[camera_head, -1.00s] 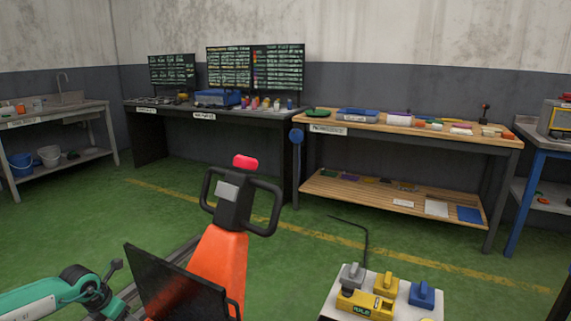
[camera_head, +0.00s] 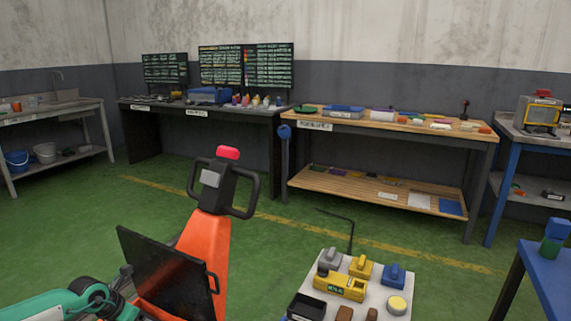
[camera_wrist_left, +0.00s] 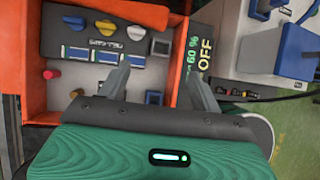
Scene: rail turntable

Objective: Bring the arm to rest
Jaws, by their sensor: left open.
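My left arm (camera_head: 62,304) is teal and comes in at the lower left of the head view. Its fingertips cannot be made out there, beside a dark tilted panel (camera_head: 165,275). In the left wrist view my left gripper (camera_wrist_left: 158,82) has its two grey fingers spread apart with nothing between them. Beyond the fingers is an orange-framed box with a dark control panel (camera_wrist_left: 105,32) bearing blue, yellow and grey knobs. A red knob (camera_wrist_left: 52,73) sits lower left. A display (camera_wrist_left: 203,50) reading "60 %" and "OFF" is at the right finger. My right gripper is not in view.
An orange column with a black handle (camera_head: 222,190) and red top stands in the middle. A light board (camera_head: 397,285) with several coloured blocks is right of it.

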